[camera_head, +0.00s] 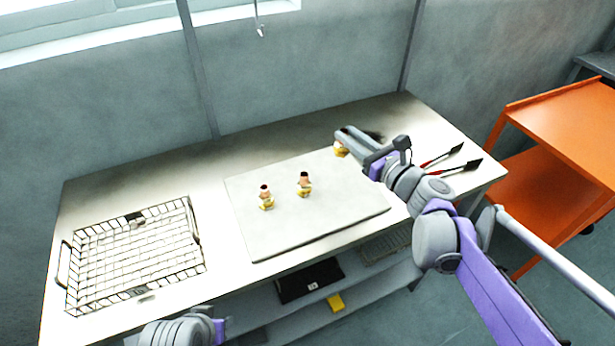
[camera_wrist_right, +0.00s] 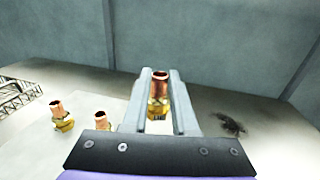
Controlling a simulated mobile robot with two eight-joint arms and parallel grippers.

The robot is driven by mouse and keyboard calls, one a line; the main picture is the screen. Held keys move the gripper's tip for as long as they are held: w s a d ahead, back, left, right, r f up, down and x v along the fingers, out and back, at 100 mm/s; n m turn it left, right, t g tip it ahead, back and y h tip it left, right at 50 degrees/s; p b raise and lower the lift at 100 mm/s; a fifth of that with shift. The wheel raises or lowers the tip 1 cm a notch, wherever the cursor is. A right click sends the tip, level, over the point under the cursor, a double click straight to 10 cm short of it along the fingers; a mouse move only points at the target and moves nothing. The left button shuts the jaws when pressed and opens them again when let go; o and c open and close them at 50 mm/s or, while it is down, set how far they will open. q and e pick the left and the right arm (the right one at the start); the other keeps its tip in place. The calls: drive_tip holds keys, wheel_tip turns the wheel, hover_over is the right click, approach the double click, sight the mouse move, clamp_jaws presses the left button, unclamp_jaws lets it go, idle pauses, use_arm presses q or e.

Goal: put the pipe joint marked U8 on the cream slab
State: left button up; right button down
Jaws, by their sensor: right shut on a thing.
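The cream slab (camera_head: 290,233) lies flat on the worktable. Two brass and copper pipe joints stand upright on it, one on the left (camera_head: 266,198) and one on the right (camera_head: 304,184); in the right wrist view they show at the left (camera_wrist_right: 62,117) and (camera_wrist_right: 102,121). My right gripper (camera_head: 345,140) is shut on a third pipe joint (camera_wrist_right: 158,92), held upright between its fingers near the slab's back right corner. This joint also shows in the head view (camera_head: 341,151). A small dark mark on its base is too blurred to read. My left gripper is out of view.
A wire mesh basket (camera_head: 72,300) lies on the left of the table. Two red-handled tools (camera_head: 440,158) lie at the right, and a dark stain is behind my right gripper. An orange cart (camera_head: 560,125) stands at the right. A shelf below holds a black item (camera_head: 308,280).

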sight(346, 151)
drive_tip(key=f, duration=0.4)
drive_tip(key=shift+s+d+f+b, duration=0.1)
drive_tip(key=shift+s+f+b, duration=0.1)
drive_tip(key=shift+f+b, duration=0.5)
drive_tip(key=shift+f, duration=1.9)
drive_tip(key=shift+f, duration=0.15)
drive_tip(key=c, duration=0.7)
unclamp_jaws()
drive_tip(key=shift+r, duration=0.25)
drive_tip(key=v, duration=1.2)
drive_tip(key=shift+f, duration=0.15)
